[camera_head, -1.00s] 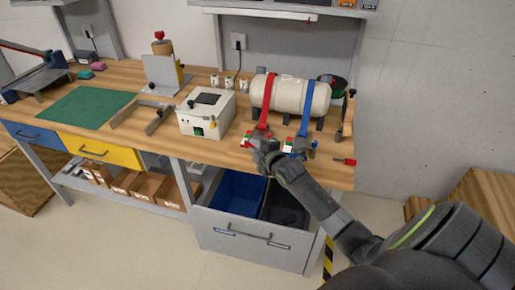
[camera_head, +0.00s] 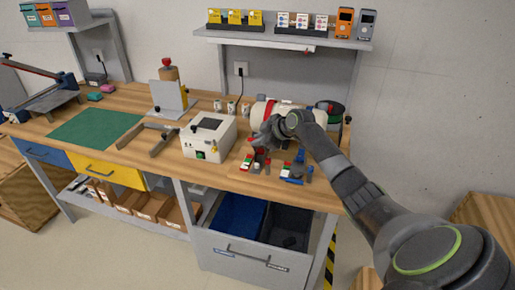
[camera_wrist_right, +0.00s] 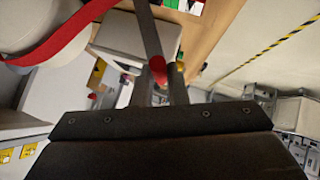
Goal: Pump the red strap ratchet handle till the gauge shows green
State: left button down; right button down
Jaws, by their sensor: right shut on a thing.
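The red strap (camera_head: 269,108) runs over a cream tank (camera_head: 259,108) at the back right of the bench; it also shows in the wrist view (camera_wrist_right: 55,45). Its ratchet (camera_head: 262,163) sits on the bench in front of the tank, with a small red, white and green gauge (camera_head: 247,161) beside it. The gauge reading is too small to tell. My right gripper (camera_head: 262,142) is above the ratchet, near the tank's front. In the wrist view its fingers (camera_wrist_right: 166,82) are shut on the red-tipped grey handle (camera_wrist_right: 150,35). My left gripper is out of view.
A blue strap's ratchet (camera_head: 293,172) with a similar gauge stands just right of the red one. A white box (camera_head: 208,136) stands to the left. My right arm covers much of the tank. An open drawer (camera_head: 240,250) juts out below the bench.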

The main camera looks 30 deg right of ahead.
jog(key=shift+w+d+r, duration=0.35)
jog(key=shift+w+d, duration=0.1)
jog(key=shift+d, duration=0.15)
jog(key=c, duration=1.7)
grip_release()
jog(key=shift+b+v, duration=2.4)
jog(key=shift+v, duration=6.25)
